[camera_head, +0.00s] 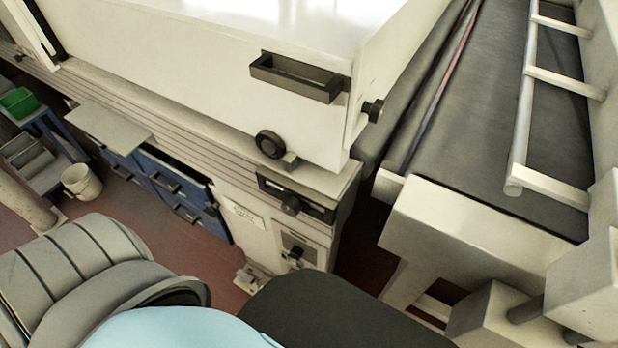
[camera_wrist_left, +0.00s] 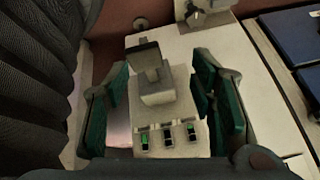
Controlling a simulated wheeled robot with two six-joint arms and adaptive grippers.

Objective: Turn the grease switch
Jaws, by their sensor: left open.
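A grey block with a dark-tipped lever, which looks like the grease switch (camera_wrist_left: 156,80), stands out from a pale panel in the left wrist view. My left gripper (camera_wrist_left: 162,105) is open, with one green-padded finger on each side of the block. I see no clear contact. In the head view a dark switch (camera_head: 295,252) sits on the lower front of the white cabinet; I cannot tell for certain that it is the same one. My right gripper is not in view.
A conveyor belt (camera_head: 470,110) with a rail lies at right. A white bucket (camera_head: 82,182) stands on the red floor. Another grey fitting (camera_wrist_left: 205,12) shows in the wrist view.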

